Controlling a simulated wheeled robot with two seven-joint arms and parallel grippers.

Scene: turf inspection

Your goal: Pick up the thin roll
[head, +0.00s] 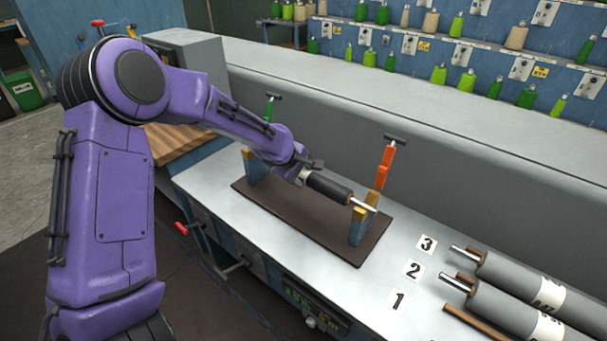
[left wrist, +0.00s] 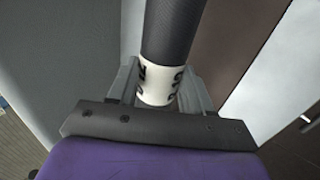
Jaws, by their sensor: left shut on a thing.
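The thin roll (head: 328,187) is dark grey, with a white label band near my gripper and a bare metal shaft at its right end. It lies over a stand with a brown base plate (head: 335,238), its shaft end at the blue and wooden right post (head: 357,226). I cannot tell whether the shaft touches the post. My left gripper (head: 303,174) is shut around the label band. In the left wrist view the roll (left wrist: 174,30) runs up from between the jaws (left wrist: 160,88), with black marks on its white band. My right gripper is not in view.
Thicker grey rolls (head: 525,277) lie at right beside number cards (head: 413,269). A grey wall (head: 450,170) runs behind the bench.

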